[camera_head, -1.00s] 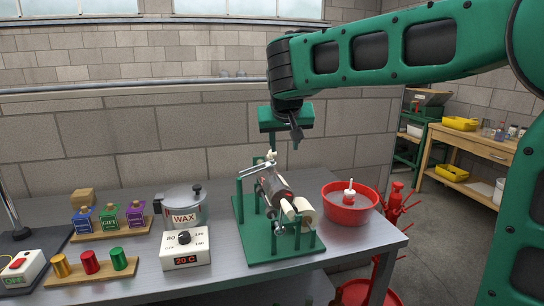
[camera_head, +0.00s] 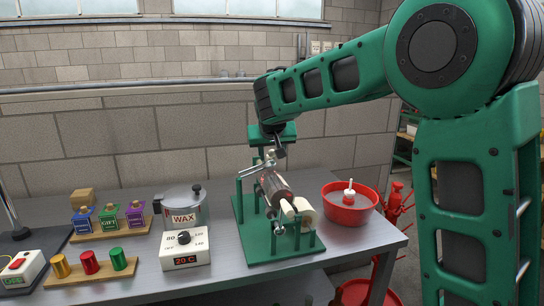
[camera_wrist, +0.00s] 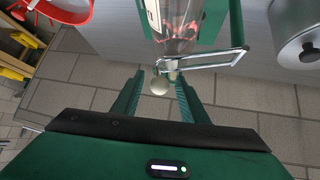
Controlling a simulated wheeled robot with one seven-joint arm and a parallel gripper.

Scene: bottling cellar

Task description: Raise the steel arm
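The steel arm (camera_head: 256,167) is a thin bright frame on the green bottle stand (camera_head: 262,254). It lies across the upper end of a clear bottle (camera_head: 277,188) resting tilted on the stand. In the wrist view the steel arm (camera_wrist: 212,62) has a pale round knob (camera_wrist: 159,86) at its end. My gripper (camera_head: 281,152) is just above that end, pointing down. In the wrist view my gripper (camera_wrist: 158,80) is open, with the knob between its two fingers and a gap visible on each side. In the head view my gripper partly hides the knob.
A red bowl (camera_head: 350,215) stands right of the stand, beside the table's right edge. A wax pot (camera_head: 184,207) and a temperature box (camera_head: 185,249) stand to its left. Small bottles (camera_head: 108,217) and coloured capsules (camera_head: 90,262) are further left. The wall is close behind.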

